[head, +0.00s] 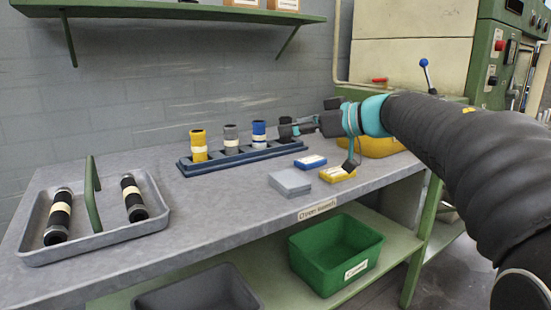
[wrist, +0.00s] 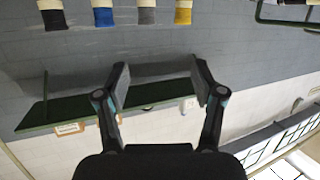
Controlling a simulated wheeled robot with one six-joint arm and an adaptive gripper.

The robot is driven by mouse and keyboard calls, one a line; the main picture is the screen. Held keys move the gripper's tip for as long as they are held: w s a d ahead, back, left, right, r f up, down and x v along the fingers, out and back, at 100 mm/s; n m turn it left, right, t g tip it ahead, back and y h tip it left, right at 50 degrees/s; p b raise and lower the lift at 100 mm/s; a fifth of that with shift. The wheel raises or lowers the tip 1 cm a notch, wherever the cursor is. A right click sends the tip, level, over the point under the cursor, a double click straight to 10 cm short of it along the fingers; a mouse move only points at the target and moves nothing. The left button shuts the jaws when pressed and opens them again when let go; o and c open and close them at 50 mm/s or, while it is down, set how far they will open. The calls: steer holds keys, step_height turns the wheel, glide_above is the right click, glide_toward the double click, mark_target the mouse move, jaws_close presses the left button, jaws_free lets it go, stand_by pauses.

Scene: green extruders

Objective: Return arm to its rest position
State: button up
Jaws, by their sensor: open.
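My arm reaches in from the right in the head view. My gripper (head: 312,116) is at the right end of the rack, in front of the wall, and looks empty. In the wrist view my gripper (wrist: 161,80) has its two fingers spread, with only wall and shelf between them. The blue rack (head: 186,168) holds upright cylinders: yellow (head: 198,146), grey (head: 231,138), blue (head: 259,134) and black (head: 285,130). The gripper partly overlaps the black one in the head view. The wrist view is upside down and shows the cylinders along its top edge.
A grey tray (head: 110,236) with two black cylinders and a green handle stands at left. Grey (head: 289,183), blue (head: 310,161) and yellow (head: 338,174) flat boxes lie in front of the rack. A green bin (head: 336,250) sits below. A wall shelf (head: 170,10) hangs above.

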steer(key=s+d+r+m+t+h, duration=0.2)
steer(key=d+r+m+t+h, duration=0.4)
steer(key=t, duration=0.3)
steer(key=s+d+f+m+g+h, duration=0.1)
steer(key=s+d+f+m+h, duration=0.4)
steer(key=d+f+h, duration=0.25)
steer(key=s+a+f+g+y, duration=0.1)
steer(key=s+f+g, duration=1)
steer(key=s+f, duration=1.3)
step_height(320, 180, down, 2)
steer(key=shift+s+a+f, duration=0.1)
steer(key=shift+s+a, duration=0.1)
steer(key=shift+a, duration=0.5)
